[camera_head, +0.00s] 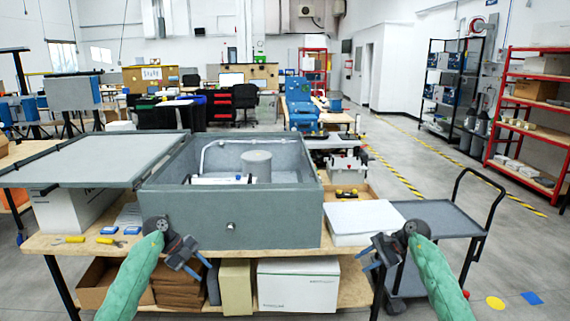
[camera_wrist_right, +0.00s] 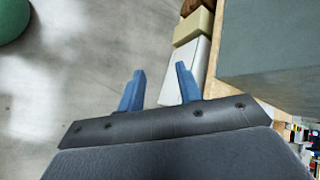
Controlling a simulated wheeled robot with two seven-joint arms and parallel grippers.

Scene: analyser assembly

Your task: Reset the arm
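My left arm, in a green sleeve, comes up from the bottom left of the head view. Its gripper (camera_head: 192,268) is in front of the grey analyser box, near the table's front edge, with blue fingers apart and nothing seen between them. My right arm, also green-sleeved, comes up at the lower right. Its gripper (camera_head: 370,268) is in front of the table's right end. In the right wrist view its two blue fingers (camera_wrist_right: 158,88) stand apart with nothing between them. The open grey analyser box (camera_head: 232,215) sits on the table, with a grey cylinder (camera_head: 257,165) inside.
The wooden table (camera_head: 60,243) holds yellow-handled tools (camera_head: 68,240), blue items and a white box (camera_head: 362,222). The grey lid panel (camera_head: 95,160) lies open to the left. Boxes fill the lower shelf. A dark cart (camera_head: 450,222) stands right. Open floor lies further right.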

